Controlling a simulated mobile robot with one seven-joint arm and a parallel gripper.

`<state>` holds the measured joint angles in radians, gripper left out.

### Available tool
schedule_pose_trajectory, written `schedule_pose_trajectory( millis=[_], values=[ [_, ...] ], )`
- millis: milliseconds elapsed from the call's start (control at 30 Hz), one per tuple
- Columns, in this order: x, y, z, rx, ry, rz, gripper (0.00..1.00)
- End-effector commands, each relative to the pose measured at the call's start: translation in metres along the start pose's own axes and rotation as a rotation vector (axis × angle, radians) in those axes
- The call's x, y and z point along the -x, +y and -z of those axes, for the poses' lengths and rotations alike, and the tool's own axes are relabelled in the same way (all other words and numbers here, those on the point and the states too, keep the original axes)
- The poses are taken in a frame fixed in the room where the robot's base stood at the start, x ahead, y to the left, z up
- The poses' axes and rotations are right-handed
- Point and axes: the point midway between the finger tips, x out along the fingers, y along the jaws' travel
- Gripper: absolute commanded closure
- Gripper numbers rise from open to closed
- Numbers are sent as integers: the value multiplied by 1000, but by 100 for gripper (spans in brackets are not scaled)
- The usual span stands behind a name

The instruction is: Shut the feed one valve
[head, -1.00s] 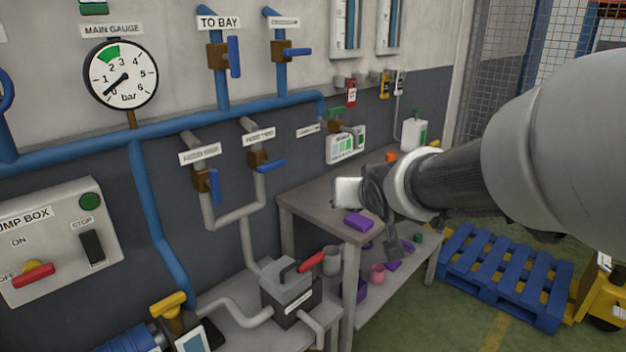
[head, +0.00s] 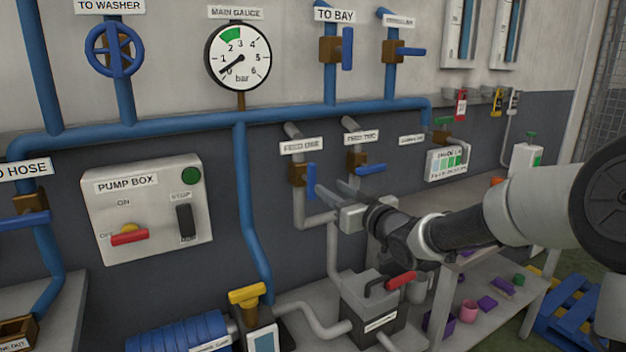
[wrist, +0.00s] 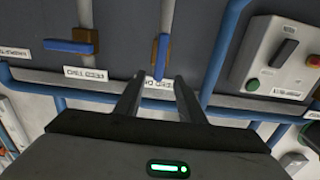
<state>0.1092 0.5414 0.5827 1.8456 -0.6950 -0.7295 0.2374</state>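The feed one valve (head: 296,174) has a brown body and a blue lever (head: 311,182) that hangs vertically, in line with its pipe. Its FEED ONE label (head: 301,146) is just above. In the wrist view, which is upside down, the lever (wrist: 161,57) lies beyond the fingertips, and the fingers partly hide the label. My gripper (head: 330,190) is open and empty, fingers pointing at the lever from the right. It also shows in the wrist view (wrist: 156,84). I cannot tell whether a finger touches the lever.
The feed two valve (head: 359,163), its blue lever lying sideways, is just right of feed one and close to my gripper. A blue main pipe (head: 190,124) runs above. The pump box (head: 150,225) is at left. A grey unit with a red handle (head: 401,280) stands below my gripper.

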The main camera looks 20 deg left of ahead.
Motion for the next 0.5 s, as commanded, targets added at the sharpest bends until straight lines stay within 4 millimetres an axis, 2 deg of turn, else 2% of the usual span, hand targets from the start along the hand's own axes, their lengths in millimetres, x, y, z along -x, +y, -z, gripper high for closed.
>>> schedule_pose_trajectory(
  millis=[33,300,500],
  values=[
    [-12,-1,-1,-2,2,2,64],
    [-70,0,-1,-2,1,0,64],
    [-98,0,0,-1,0,-1,64]
  ],
)
